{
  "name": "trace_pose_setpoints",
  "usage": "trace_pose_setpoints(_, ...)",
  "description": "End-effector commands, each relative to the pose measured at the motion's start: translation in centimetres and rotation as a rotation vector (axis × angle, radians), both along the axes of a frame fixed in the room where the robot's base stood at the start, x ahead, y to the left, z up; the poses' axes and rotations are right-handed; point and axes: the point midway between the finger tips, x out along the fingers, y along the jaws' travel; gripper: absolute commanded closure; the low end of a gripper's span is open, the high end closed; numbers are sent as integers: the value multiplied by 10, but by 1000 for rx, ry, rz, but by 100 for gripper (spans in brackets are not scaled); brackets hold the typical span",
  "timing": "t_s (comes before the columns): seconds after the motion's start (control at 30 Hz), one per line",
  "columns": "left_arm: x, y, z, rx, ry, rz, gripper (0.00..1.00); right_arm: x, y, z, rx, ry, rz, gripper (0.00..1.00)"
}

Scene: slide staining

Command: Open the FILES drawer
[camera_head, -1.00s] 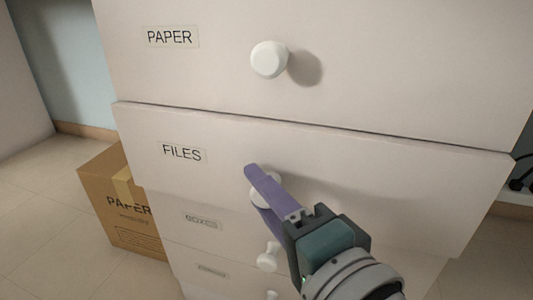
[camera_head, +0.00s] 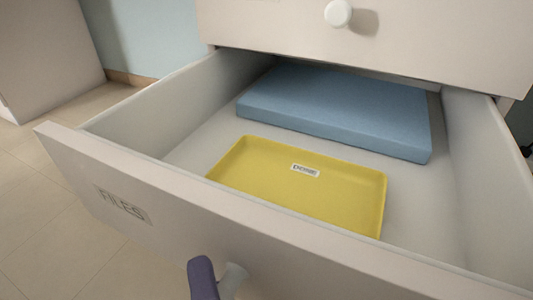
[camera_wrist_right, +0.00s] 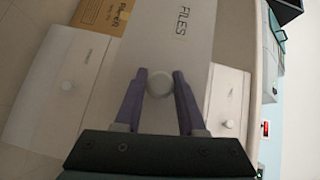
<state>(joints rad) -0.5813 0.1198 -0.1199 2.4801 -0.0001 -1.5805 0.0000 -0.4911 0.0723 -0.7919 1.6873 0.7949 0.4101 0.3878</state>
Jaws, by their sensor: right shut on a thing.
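The FILES drawer (camera_head: 170,205) is pulled well out, and its inside shows in the head view. Its label (camera_head: 123,205) is on the front panel at the left. Its white round knob (camera_head: 235,274) is at the bottom of the head view, partly hidden by a purple finger. My right gripper (camera_head: 208,280) is shut on this knob. In the right wrist view the two purple fingers (camera_wrist_right: 160,88) stand on either side of the knob (camera_wrist_right: 158,80), with the FILES label above. My left gripper is not in view.
Inside the drawer lie a yellow tray (camera_head: 290,185) with a small label and a blue flat block (camera_head: 335,108) behind it. The drawer above, with a white knob (camera_head: 338,13), is shut. A cardboard PAPER box (camera_wrist_right: 103,15) shows in the wrist view. Floor is clear at the left.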

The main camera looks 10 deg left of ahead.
Motion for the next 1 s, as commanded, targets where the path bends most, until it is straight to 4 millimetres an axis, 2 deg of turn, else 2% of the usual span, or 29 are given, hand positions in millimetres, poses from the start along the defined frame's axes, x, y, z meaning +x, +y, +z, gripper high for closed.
trace_pose_setpoints(0.1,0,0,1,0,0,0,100,-20,6,0,3,3,-1,100)
trace_pose_setpoints(0.33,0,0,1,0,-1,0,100,-46,15,1,1,-1,-1,100)
trace_pose_setpoints(0.53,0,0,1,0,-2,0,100,-53,17,1,0,-3,-2,100)
trace_pose_setpoints(0.87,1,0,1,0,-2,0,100,-54,18,1,0,-4,-2,100)
trace_pose_setpoints(0.9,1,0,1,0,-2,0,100,-54,18,1,0,-4,-2,60)
trace_pose_setpoints(1.0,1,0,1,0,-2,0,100,-54,18,1,0,-3,-2,48)
